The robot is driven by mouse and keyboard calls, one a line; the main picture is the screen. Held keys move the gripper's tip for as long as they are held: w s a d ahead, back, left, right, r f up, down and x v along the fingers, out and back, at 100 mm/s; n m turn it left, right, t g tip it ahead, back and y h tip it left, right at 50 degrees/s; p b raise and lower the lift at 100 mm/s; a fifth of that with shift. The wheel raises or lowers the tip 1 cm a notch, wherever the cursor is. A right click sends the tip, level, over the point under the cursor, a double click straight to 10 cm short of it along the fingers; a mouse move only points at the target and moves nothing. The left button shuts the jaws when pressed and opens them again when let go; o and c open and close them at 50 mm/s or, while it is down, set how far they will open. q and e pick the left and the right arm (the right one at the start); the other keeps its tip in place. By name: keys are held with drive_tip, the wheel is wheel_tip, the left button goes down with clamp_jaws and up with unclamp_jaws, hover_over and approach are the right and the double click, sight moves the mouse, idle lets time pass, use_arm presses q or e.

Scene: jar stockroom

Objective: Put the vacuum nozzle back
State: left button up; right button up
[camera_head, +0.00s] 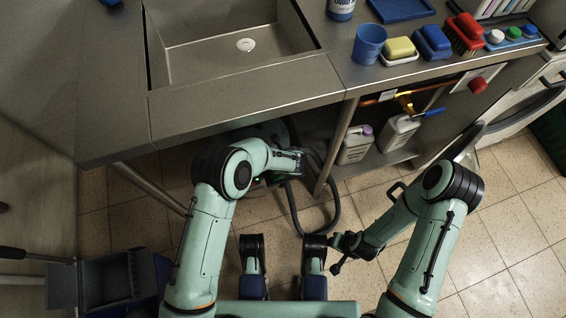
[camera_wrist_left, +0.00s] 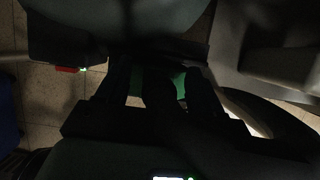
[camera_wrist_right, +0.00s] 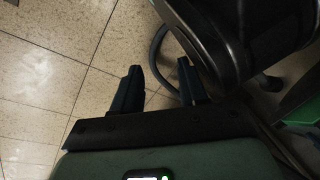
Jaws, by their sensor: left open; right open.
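I cannot pick out the vacuum nozzle for certain. A black hose (camera_head: 334,212) loops from under the sink down to the floor beside the table leg. The right wrist view shows a dark rounded body (camera_wrist_right: 222,38) with a small caster and a hose (camera_wrist_right: 157,48) beside it. My left gripper (camera_wrist_left: 160,88) is open under the sink; its view is very dark, with a dull green patch (camera_wrist_left: 180,84) between the fingers that I cannot identify. My right gripper (camera_wrist_right: 158,84) is open and empty above the floor tiles.
The steel sink (camera_head: 240,55) and counter overhang my left arm. A table leg (camera_head: 338,145) stands between my arms. White jugs (camera_head: 356,146) stand on the lower shelf. A dark grey bin or dustpan (camera_head: 105,278) is at the left. Tiled floor at the right is clear.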

use_arm(q)
drive_tip(key=p+v, duration=0.3)
drive_tip(key=v, duration=0.8)
drive_tip(key=shift+r, duration=0.25)
use_arm(e)
drive_tip(key=w+a+r+t, duration=0.1)
drive_tip(key=w+r, duration=0.2)
drive_tip(key=r, duration=0.2)
drive_tip(key=shift+w+a, duration=0.2)
use_arm(q)
drive_tip(key=shift+s+d, duration=0.1)
drive_tip(key=shift+s, duration=0.05)
use_arm(e)
drive_tip(key=shift+r, duration=0.1)
